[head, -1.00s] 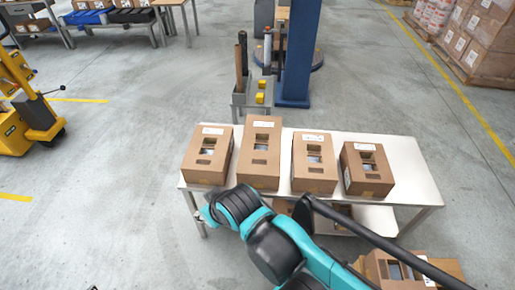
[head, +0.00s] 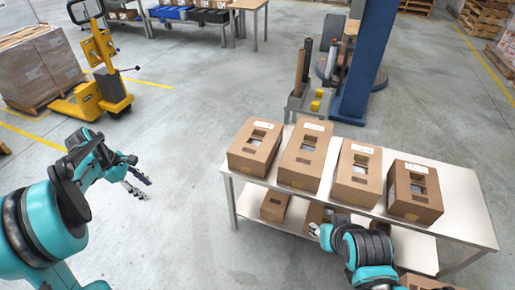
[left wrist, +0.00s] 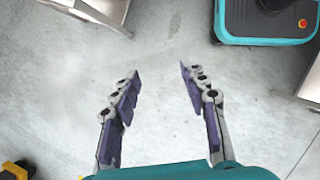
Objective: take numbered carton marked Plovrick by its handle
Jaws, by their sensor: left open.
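Several brown cartons stand in a row on the white table in the head view: a left one (head: 254,148), a taller second (head: 305,158), a third (head: 357,176) and a right one (head: 414,192). Each has a white label near its far edge and dark cut-outs on top. The print is too small to read, so I cannot tell which is marked Plovrick. My left gripper (head: 138,188) is open and empty, well left of the table; in the left wrist view its spread fingers (left wrist: 158,72) hang over bare floor. My right arm shows at the table's front, but its fingers do not.
The white table (head: 461,214) has a lower shelf holding more cartons, one at its left (head: 275,206). A blue column (head: 364,70) and a grey stand (head: 297,108) are behind. A yellow pallet truck (head: 103,80) stands far left. Floor between it and the table is clear.

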